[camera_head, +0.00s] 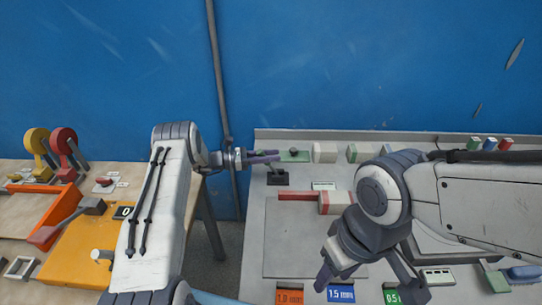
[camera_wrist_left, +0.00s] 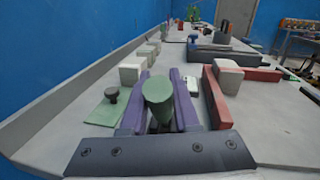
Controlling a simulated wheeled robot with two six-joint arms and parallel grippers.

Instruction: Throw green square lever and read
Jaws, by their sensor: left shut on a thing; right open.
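In the left wrist view a green rounded lever handle (camera_wrist_left: 157,98) stands between the purple fingers of my left gripper (camera_wrist_left: 160,105), which is shut on it. In the head view my left gripper (camera_head: 266,157) reaches right over the back left of the grey panel, above a black block (camera_head: 278,178). The handle is mostly hidden there by the fingers. A green plate with a dark knob (camera_head: 296,156) lies just beyond the fingertips; it also shows in the wrist view (camera_wrist_left: 105,112). My right gripper (camera_head: 365,280) is open and empty over the panel's front.
A small white display (camera_head: 323,185) sits near the black block. Coloured labels (camera_head: 290,297) line the front. Several small blocks line the panel's back edge. A wooden table with an orange box (camera_head: 80,250) stands left, across a gap.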

